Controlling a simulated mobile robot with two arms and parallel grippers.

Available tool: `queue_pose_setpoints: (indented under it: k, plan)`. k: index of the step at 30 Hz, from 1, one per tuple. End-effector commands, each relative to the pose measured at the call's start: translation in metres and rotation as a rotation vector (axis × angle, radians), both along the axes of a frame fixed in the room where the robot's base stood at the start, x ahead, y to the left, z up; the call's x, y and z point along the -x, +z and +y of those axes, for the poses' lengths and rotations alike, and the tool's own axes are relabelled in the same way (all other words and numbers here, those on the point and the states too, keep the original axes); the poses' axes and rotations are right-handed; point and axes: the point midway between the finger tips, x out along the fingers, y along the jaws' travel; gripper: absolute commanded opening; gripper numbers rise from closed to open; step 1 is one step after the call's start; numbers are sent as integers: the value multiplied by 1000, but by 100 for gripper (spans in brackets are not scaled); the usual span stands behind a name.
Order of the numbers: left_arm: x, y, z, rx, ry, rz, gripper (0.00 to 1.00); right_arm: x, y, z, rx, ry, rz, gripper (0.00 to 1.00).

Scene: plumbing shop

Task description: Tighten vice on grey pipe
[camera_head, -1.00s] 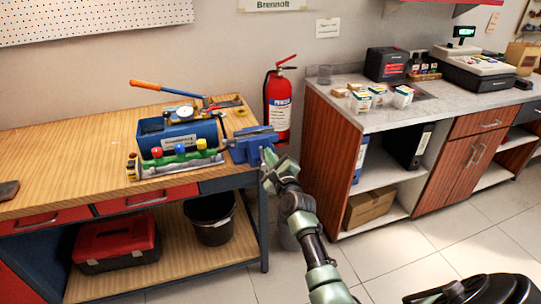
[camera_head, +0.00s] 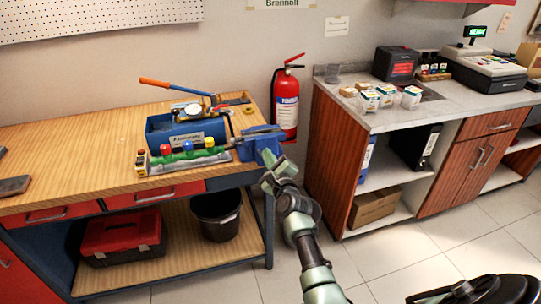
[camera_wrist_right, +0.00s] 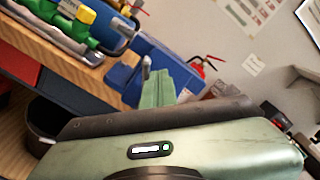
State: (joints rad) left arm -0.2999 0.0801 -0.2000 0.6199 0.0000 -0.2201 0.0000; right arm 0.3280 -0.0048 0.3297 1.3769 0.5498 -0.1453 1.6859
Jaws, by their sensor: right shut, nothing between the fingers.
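The blue vice (camera_head: 258,142) is fixed at the right front corner of the wooden workbench. It also shows in the right wrist view (camera_wrist_right: 125,80), partly behind my fingers. I cannot make out a grey pipe in its jaws for sure. My right gripper (camera_head: 268,166) is at the front end of the vice, just right of the bench edge. Its green fingers (camera_wrist_right: 157,88) are shut with nothing between them. I cannot tell whether they touch the vice or its handle. My left gripper is not in view.
On the workbench (camera_head: 70,165) stand a blue toolbox-like pump (camera_head: 185,132) and a green manifold (camera_head: 190,157) with coloured knobs. A fire extinguisher (camera_head: 286,105) stands behind the vice. A black bucket (camera_head: 216,215) is on the lower shelf. A counter (camera_head: 400,115) stands to the right.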

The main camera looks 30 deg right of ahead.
Motion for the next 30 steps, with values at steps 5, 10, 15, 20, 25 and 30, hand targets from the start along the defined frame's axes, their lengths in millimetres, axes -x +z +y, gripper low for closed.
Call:
queue_pose_setpoints:
  k: [5, 10, 15, 20, 25, 30]
  plan:
    - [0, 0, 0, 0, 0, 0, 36, -1, -1, 4, -2, 1, 1, 0]
    - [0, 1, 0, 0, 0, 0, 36, -3, -5, 12, -1, 2, 2, 0]
    - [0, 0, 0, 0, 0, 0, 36, -3, -5, 13, 0, 1, 1, 0]
    - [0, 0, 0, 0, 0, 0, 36, -3, -6, 14, 0, 1, 1, 0]
    - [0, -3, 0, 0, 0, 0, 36, -5, -11, 22, -2, 1, 1, 0]
    - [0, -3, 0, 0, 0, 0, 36, -6, -12, 24, -1, 2, 2, 0]
